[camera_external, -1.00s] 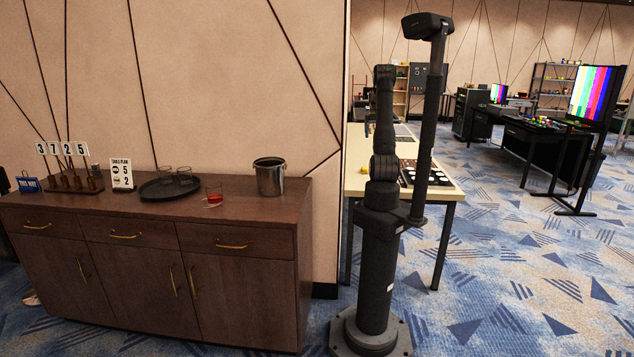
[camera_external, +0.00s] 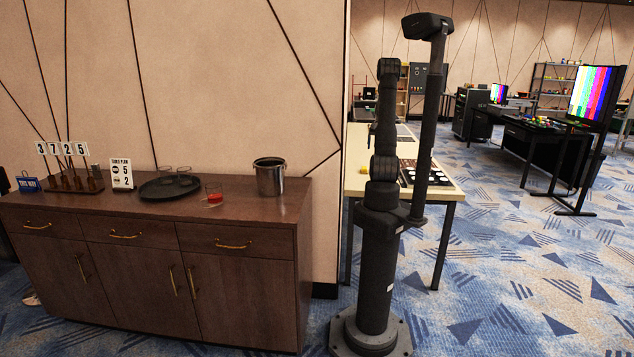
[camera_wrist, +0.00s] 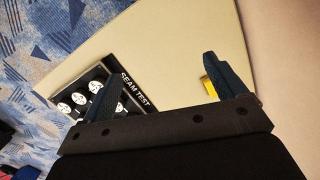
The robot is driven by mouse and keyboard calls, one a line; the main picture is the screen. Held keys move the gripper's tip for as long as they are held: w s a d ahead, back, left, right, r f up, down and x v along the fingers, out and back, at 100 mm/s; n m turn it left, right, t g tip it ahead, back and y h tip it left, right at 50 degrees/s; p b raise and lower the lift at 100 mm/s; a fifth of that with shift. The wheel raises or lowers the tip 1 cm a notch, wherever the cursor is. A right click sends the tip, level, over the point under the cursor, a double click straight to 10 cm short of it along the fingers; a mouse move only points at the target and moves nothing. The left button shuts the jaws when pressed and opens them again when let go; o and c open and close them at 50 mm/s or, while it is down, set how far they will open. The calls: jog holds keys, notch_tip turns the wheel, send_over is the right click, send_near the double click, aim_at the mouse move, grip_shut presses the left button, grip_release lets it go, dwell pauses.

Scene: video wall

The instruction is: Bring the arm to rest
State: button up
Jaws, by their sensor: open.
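My gripper (camera_wrist: 158,88) shows in the wrist view with its two dark fingers spread wide and nothing held between them. It is above a cream table (camera_wrist: 165,45), and its height over the top is hard to tell. My arm (camera_external: 385,110) stands upright on its pedestal in the external view, in front of the table (camera_external: 446,190). The gripper itself is hidden behind the arm there.
A black "SEAM TEST" board (camera_wrist: 125,88) with white round pieces lies under the left finger. A small yellow object (camera_wrist: 210,88) is beside the right finger. A wooden sideboard (camera_external: 150,240) with a metal bucket (camera_external: 269,178) stands left, by a wall (camera_external: 230,80).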

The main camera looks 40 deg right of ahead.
jog(key=shift+m, duration=0.7)
jog(key=shift+s+a+f, duration=0.35)
jog(key=shift+a+f, duration=0.05)
jog(key=shift+f, duration=0.35)
jog(key=shift+s+a+f, duration=0.4)
jog(key=shift+f, duration=0.3)
jog(key=shift+s+a+f, duration=0.35)
jog(key=shift+a+f, duration=0.05)
jog(key=shift+f, duration=0.35)
jog(key=w+d+r+n, duration=0.6)
jog(key=w+r+n, duration=0.2)
jog(key=r, duration=0.3)
jog(key=shift+w+d+n+h, duration=0.4)
jog(key=shift+w, duration=0.4)
jog(key=shift+s, duration=0.1)
